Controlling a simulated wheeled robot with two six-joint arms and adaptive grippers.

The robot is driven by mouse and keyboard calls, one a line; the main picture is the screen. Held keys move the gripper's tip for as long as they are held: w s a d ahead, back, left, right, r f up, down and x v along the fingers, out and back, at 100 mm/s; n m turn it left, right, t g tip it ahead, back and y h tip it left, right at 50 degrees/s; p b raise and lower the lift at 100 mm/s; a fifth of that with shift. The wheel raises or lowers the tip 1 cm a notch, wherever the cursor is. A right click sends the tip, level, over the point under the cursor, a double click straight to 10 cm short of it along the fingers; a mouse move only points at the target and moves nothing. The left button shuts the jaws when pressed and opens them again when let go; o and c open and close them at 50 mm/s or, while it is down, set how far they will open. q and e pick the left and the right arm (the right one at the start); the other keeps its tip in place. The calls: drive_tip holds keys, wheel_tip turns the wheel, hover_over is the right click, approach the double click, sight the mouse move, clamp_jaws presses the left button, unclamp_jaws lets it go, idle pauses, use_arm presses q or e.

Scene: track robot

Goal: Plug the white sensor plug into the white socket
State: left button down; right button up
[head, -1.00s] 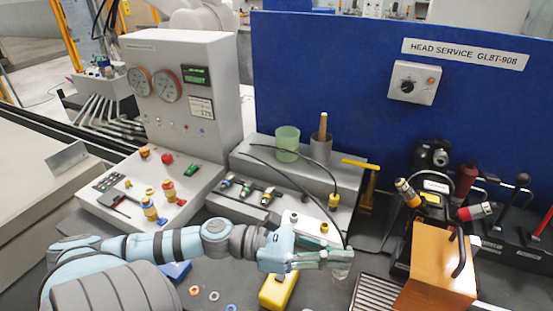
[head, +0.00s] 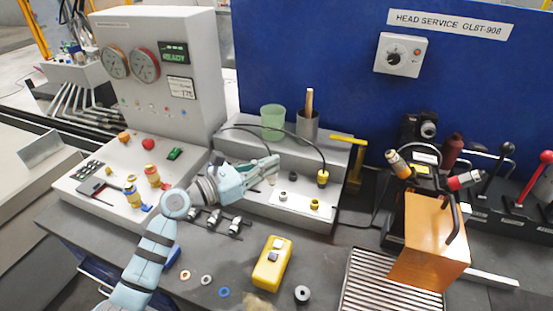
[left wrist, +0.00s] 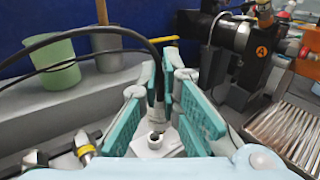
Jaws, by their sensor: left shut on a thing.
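My left gripper (head: 272,168) is shut on the white sensor plug (head: 271,179), which hangs below its fingertips in the head view. In the left wrist view the plug (left wrist: 158,112) is a pale upright body between the teal fingers, with a black cable running up and left. A white socket (left wrist: 155,142) with a dark round hole shows just below the plug. The plug's end appears over or at the hole; I cannot tell whether they touch. In the head view this socket is hard to make out near the fingers. My right gripper is not in view.
The socket plate (head: 290,203) also carries dark sockets and a yellow one (head: 314,204). A yellow plug (head: 323,178) stands at the right. A green cup (head: 273,122) and grey cup (head: 307,126) stand behind. A yellow box (head: 272,263) and loose rings lie in front.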

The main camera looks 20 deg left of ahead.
use_arm(q)
drive_tip(key=shift+y, duration=0.3)
drive_tip(key=w+f+b, duration=0.1)
drive_tip(key=w+d+f+b, duration=0.1)
drive_tip(key=f, duration=0.1)
drive_tip(key=w+d+f+b, duration=0.1)
drive_tip(key=f, duration=0.1)
drive_tip(key=shift+w+f, duration=0.15)
drive_tip(key=shift+w, duration=0.2)
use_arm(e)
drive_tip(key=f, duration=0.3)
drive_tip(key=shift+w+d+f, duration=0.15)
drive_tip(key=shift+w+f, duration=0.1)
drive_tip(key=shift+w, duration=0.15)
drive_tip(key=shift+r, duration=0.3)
use_arm(q)
drive_tip(key=shift+p, duration=0.5)
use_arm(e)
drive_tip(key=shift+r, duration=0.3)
